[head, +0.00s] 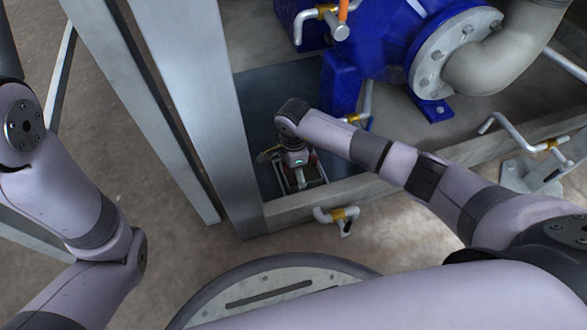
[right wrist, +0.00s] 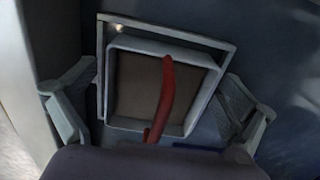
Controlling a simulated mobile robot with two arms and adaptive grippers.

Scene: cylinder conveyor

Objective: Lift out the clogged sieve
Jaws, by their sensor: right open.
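The sieve (right wrist: 124,88) is a square, light-framed tray with a brown fill and a red handle (right wrist: 167,95) rising across its middle in the right wrist view. It sits within a larger square metal frame (right wrist: 228,50). My right gripper (right wrist: 158,100) is open, with one finger on each side of the sieve and the red handle between them. In the head view my right gripper (head: 299,172) points down over the sieve, hiding much of it. Whether the fingers touch anything cannot be told. Only my left arm shows at the left; its gripper is out of view.
A blue pump (head: 385,45) with a grey flanged pipe stands behind. A tall metal post (head: 200,90) rises close to the left of the sieve.

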